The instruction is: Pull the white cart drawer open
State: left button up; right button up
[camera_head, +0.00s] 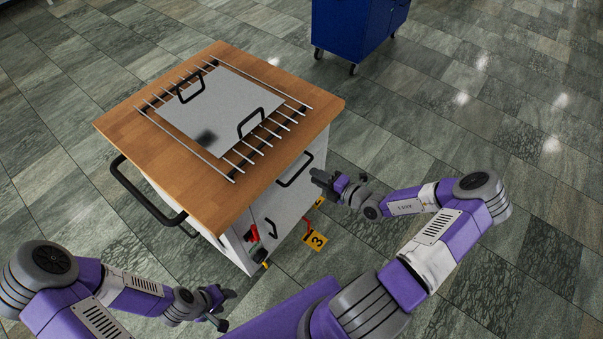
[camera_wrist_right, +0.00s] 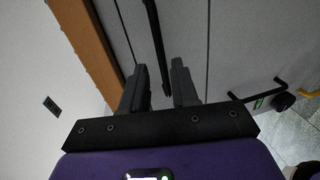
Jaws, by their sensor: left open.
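The white cart (camera_head: 285,205) with a wooden top stands left of centre in the head view. Its drawer handle (camera_head: 295,170) is a black bar high on the front face below the top. In the right wrist view the drawer handle (camera_wrist_right: 155,42) runs down between the fingers, with gaps on both sides. My right gripper (camera_head: 318,180) is beside the handle; its fingers (camera_wrist_right: 158,75) are apart and not closed on it. How deep the handle sits between them is unclear. The drawer front looks flush. My left gripper (camera_head: 226,306) is open and empty, low in front of the cart.
A metal rack with a grey plate (camera_head: 218,110) lies on the cart top. A black side rail (camera_head: 145,195) sticks out left. A blue cabinet (camera_head: 355,25) stands behind. Floor is clear rightward.

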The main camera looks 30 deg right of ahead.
aim_at(301, 169)
jog(key=b+x, duration=0.2)
jog(key=x, duration=0.5)
jog(key=shift+a, duration=0.1)
jog(key=shift+c, duration=0.3)
grip_shut()
